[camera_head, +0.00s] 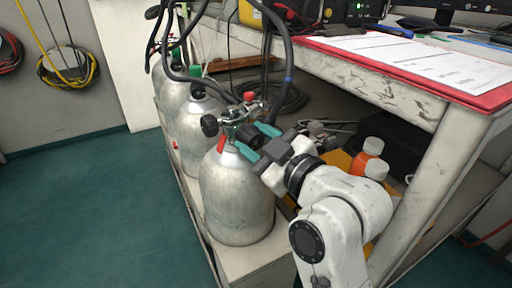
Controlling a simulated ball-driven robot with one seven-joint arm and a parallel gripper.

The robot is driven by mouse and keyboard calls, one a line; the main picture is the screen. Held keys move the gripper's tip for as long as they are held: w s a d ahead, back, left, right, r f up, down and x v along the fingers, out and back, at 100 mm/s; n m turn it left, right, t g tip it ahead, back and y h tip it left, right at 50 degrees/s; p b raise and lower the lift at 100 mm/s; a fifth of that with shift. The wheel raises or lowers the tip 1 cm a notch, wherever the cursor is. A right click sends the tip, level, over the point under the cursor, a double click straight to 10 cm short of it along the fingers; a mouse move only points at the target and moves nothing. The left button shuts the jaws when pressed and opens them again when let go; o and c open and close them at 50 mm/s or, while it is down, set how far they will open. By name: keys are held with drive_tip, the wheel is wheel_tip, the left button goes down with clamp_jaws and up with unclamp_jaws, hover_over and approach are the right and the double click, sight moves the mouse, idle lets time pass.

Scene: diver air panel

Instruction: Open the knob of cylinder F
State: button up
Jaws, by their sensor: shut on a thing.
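The nearest silver cylinder (237,200) stands upright at the front of a row; no letter can be read on it, so I cannot tell if it is F. Its valve on top has a black knob (209,125) on the left and another dark knob (246,133) on the right. My gripper (256,142), with teal fingertips, comes from the right and is shut on the right dark knob, one finger on each side. The fingers partly hide this knob, and I cannot tell how far it is turned.
More cylinders (196,132) with hoses stand behind in the row. A white workbench (375,78) with a red clipboard (420,72) overhangs at the right. Orange bottles (367,158) sit beneath it, near my arm. The green floor (90,210) at left is clear.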

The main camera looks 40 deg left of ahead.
drive_tip(key=n, duration=0.5)
drive_tip(key=shift+f, duration=0.1)
drive_tip(key=shift+n+h+b, duration=0.3)
drive_tip(key=shift+n, duration=2.2)
drive_tip(key=shift+t, duration=0.3)
drive_tip(key=o, duration=1.1)
drive_tip(key=shift+c, duration=0.2)
drive_tip(key=p+v, duration=0.2)
drive_tip(key=v, duration=0.5)
drive_tip(key=shift+d, duration=0.25)
drive_tip(key=shift+s, duration=0.1)
